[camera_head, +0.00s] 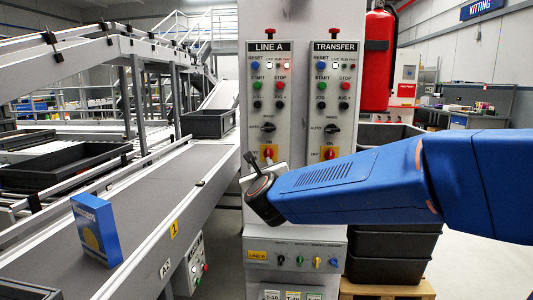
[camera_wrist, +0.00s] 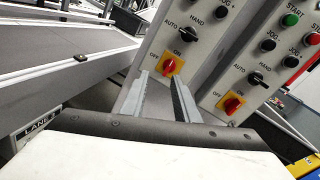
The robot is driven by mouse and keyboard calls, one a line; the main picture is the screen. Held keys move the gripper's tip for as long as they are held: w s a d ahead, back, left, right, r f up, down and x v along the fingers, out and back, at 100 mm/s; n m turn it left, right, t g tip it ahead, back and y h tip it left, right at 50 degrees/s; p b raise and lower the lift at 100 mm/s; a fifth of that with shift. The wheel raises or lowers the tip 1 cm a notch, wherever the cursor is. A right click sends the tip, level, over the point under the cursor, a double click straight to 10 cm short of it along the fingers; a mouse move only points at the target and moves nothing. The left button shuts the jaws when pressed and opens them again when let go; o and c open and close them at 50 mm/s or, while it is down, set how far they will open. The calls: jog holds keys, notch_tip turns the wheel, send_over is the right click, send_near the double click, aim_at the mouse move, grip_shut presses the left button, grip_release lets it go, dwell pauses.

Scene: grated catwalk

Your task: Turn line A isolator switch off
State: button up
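The line A isolator switch (camera_head: 268,153) is a red knob on a yellow plate, low on the LINE A panel (camera_head: 269,100). It also shows in the wrist view (camera_wrist: 168,66), with OFF at its left and ON above; its handle seems to point towards ON. My gripper (camera_head: 263,168) is in front of the column, just below this switch in the head view. In the wrist view my gripper (camera_wrist: 160,80) has two grey fingers apart with nothing between them. The switch lies just beyond the fingertips, with no contact visible.
The similar transfer isolator (camera_head: 329,153) is close on the right. Black AUTO/HAND selectors and buttons sit above both switches. A lower box (camera_head: 293,262) with small coloured knobs is below my gripper. A conveyor (camera_head: 160,200) carrying a blue box (camera_head: 97,230) runs at left.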

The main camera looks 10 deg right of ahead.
aim_at(268, 150)
jog(key=w+d+m+h, duration=0.1)
jog(key=w+d+m, duration=0.1)
jog(key=w, duration=0.4)
jog(key=w+d+m+h, duration=0.1)
jog(key=w+m, duration=0.1)
jog(key=w, duration=0.3)
jog(key=w+d+m+h, duration=0.1)
jog(key=w+d+m, duration=0.1)
jog(key=w, duration=0.4)
jog(key=shift+w+d+f, duration=0.15)
jog(key=shift+w+d, duration=0.2)
jog(key=shift+c, duration=0.7)
grip_shut()
